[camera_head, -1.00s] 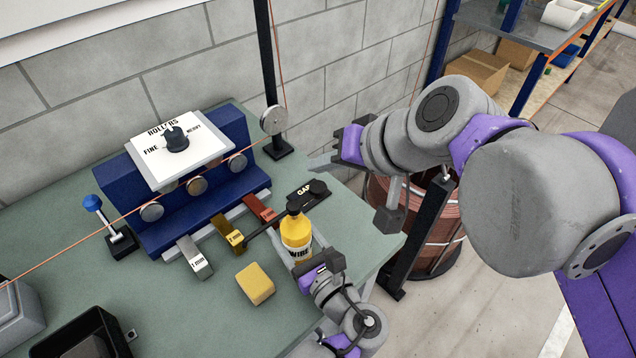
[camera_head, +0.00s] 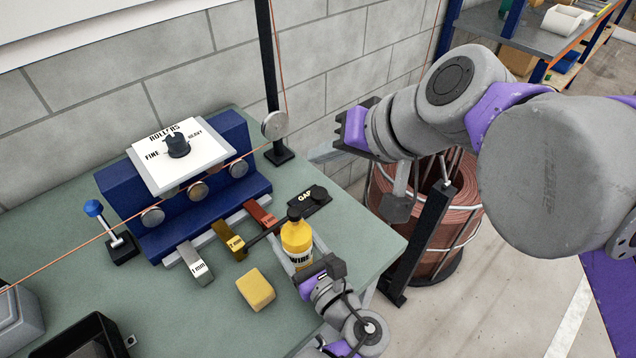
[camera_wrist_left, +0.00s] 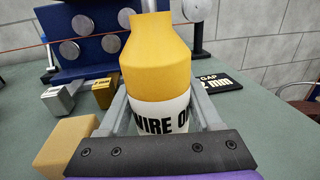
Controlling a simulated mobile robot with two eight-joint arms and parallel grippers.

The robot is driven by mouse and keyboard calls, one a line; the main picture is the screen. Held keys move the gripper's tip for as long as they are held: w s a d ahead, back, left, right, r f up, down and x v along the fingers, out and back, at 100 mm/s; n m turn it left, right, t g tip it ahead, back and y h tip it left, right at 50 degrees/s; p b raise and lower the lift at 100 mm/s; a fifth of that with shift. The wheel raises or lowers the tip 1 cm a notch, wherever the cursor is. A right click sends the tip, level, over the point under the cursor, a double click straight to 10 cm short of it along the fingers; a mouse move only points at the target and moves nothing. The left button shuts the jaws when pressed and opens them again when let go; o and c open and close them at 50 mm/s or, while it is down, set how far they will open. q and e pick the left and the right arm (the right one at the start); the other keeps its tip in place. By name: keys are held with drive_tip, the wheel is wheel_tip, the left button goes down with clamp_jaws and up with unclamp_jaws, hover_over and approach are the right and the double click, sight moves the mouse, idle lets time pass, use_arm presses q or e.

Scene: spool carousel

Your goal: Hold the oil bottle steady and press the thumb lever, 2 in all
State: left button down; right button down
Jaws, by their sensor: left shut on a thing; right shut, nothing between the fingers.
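The oil bottle (camera_head: 296,237) is yellow with a white label and a dark top, and stands upright near the right edge of the green bench. My left gripper (camera_head: 308,262) is shut around its lower body. A dark thin spout points left and down from the top. The thumb lever cannot be made out clearly. My right gripper (camera_head: 322,152) is shut and empty, above and beyond the bottle, apart from it.
A yellow block (camera_head: 255,290) lies left of the bottle. A black GAP plate (camera_head: 304,202) lies just behind it. The blue roller stand (camera_head: 180,190) with metal, brass and red tabs is to the left. A copper spool (camera_head: 440,225) stands right of the bench.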

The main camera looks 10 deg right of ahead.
use_arm(q)
unclamp_jaws()
drive_tip(key=shift+s, duration=0.1)
